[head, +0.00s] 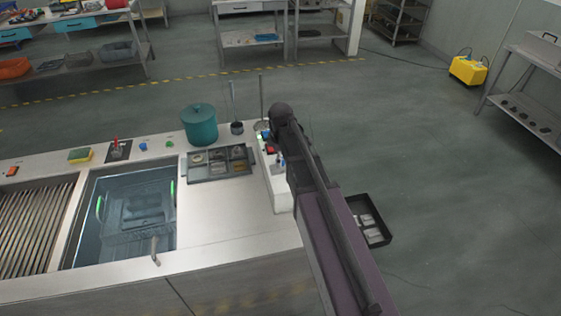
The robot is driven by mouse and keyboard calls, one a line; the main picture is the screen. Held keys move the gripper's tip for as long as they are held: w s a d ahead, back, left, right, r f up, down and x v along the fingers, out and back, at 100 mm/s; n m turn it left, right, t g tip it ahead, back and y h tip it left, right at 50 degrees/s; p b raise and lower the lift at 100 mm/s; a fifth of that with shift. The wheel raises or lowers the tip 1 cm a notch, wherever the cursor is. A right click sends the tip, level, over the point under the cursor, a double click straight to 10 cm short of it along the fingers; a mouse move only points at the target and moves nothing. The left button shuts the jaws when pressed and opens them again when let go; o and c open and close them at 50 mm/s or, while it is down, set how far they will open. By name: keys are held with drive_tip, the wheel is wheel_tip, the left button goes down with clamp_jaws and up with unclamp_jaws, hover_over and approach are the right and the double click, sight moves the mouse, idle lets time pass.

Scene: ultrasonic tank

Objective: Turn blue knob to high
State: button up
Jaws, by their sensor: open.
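A small blue knob (143,146) sits on the back strip of the steel counter (222,222), behind the tank (122,215). Its pointer and any marks are too small to read. Another small blue part (265,134) shows on the narrow white control box at the counter's right end, beside green and red parts. I cannot tell whether it is also a knob. My arm reaches up from the lower right, and its dark far part covers some of that box's right side. I cannot make out my gripper or its fingers.
A green knob (169,144) and a red-handled switch (117,149) flank the blue knob. A teal pot (199,125) and a sectioned tray (196,177) stand to its right. A black bin (376,237) is on the floor right of my arm. Floor behind the counter is clear.

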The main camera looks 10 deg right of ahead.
idle(0.3)
clamp_jaws()
drive_tip(key=shift+m, duration=0.5)
drive_tip(key=m, duration=0.5)
drive_tip(key=shift+s, duration=0.1)
drive_tip(key=m, duration=0.5)
drive_tip(key=shift+m, duration=0.4)
drive_tip(key=m, duration=1.2)
